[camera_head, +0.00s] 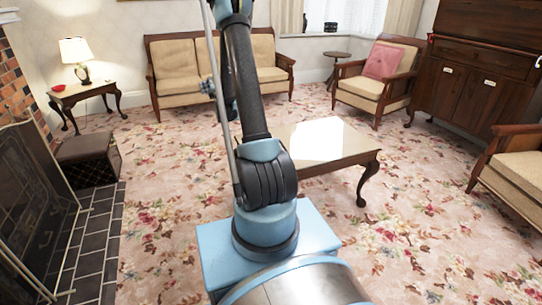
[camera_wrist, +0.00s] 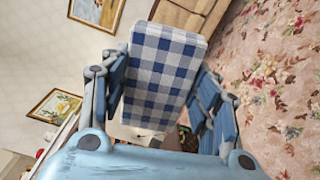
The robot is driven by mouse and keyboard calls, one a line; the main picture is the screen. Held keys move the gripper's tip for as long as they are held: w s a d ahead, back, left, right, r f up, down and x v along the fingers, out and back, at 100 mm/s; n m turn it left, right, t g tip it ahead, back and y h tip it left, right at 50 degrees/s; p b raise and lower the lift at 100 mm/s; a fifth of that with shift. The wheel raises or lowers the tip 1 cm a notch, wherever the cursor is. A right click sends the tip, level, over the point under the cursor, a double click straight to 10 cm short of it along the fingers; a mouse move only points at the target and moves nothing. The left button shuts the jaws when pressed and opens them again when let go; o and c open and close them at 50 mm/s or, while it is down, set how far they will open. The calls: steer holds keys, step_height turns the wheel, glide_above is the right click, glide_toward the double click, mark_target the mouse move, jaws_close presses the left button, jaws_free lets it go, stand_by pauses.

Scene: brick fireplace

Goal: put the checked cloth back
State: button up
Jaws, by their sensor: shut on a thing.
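The checked cloth (camera_wrist: 163,68) is blue and white and shows in the wrist view as a flat, folded-looking rectangle. It lies between the two fingers of my gripper (camera_wrist: 164,88), which is shut on it. Its near end is close to the palm. In the head view my arm hides the cloth and most of the gripper; only a small blue part shows beside the arm, in front of the sofa.
A low table (camera_head: 312,142) with a bright top stands behind my arm. A side table (camera_head: 82,92) with a lamp (camera_head: 76,54) is at the left, near the sofa (camera_head: 178,66). An armchair (camera_head: 362,86) and a cabinet (camera_head: 468,86) stand right. Patterned carpet (camera_head: 420,215) is clear in front.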

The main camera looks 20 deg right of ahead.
steer(key=s+d+f+m+g+h, duration=0.2)
steer(key=d+f+m+g+h, duration=0.15)
steer(key=d, duration=0.45)
steer(key=s+d+f+m+g+h, duration=0.2)
steer(key=d+f+m+g, duration=0.25)
steer(key=d, duration=0.35)
steer(key=s+d+f+m+g+h, duration=0.3)
steer(key=d+g, duration=0.1)
steer(key=d, duration=0.4)
steer(key=s+f+m+g+y, duration=0.3)
steer(key=s+f+m+y, duration=0.15)
steer(key=s, duration=0.35)
steer(key=s+f+m+g+y, duration=0.3)
steer(key=s+f+m+y, duration=0.15)
steer(key=s, duration=0.35)
steer(key=shift+h, duration=0.35)
step_height(320, 180, down, 10)
steer(key=shift+a+r, duration=0.15)
steer(key=shift+r, duration=0.05)
steer(key=o, duration=1.2)
